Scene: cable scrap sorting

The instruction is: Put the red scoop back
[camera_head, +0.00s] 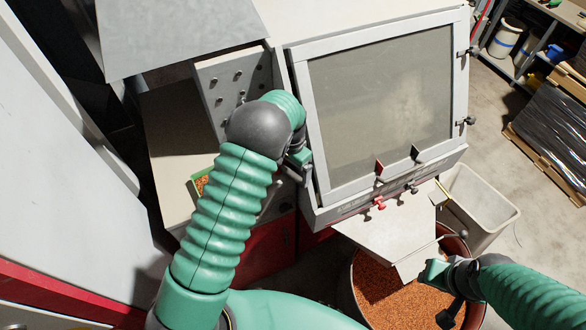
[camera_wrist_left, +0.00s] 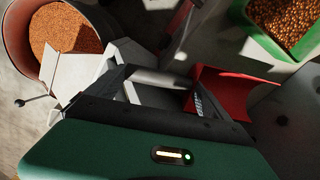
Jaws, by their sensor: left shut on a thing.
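The red scoop (camera_wrist_left: 222,90) shows in the left wrist view, just beyond my left gripper (camera_wrist_left: 160,84). The gripper is shut on the scoop, with a pale metal handle-like bar between its dark fingers. In the head view my left gripper (camera_head: 298,165) is beside the left edge of the machine's window frame, partly hidden by my own wrist. I cannot make out the scoop in the head view. My right gripper (camera_head: 436,272) is over the rim of the granule barrel at the lower right; its fingers are not clear.
A barrel of copper-coloured granules (camera_head: 385,292) stands under the machine's pale chute (camera_head: 385,230). A green bin of granules (camera_wrist_left: 247,32) is close to the scoop in the left wrist view. A windowed machine (camera_head: 296,90) stands ahead. A white bin (camera_head: 485,195) is right of the chute.

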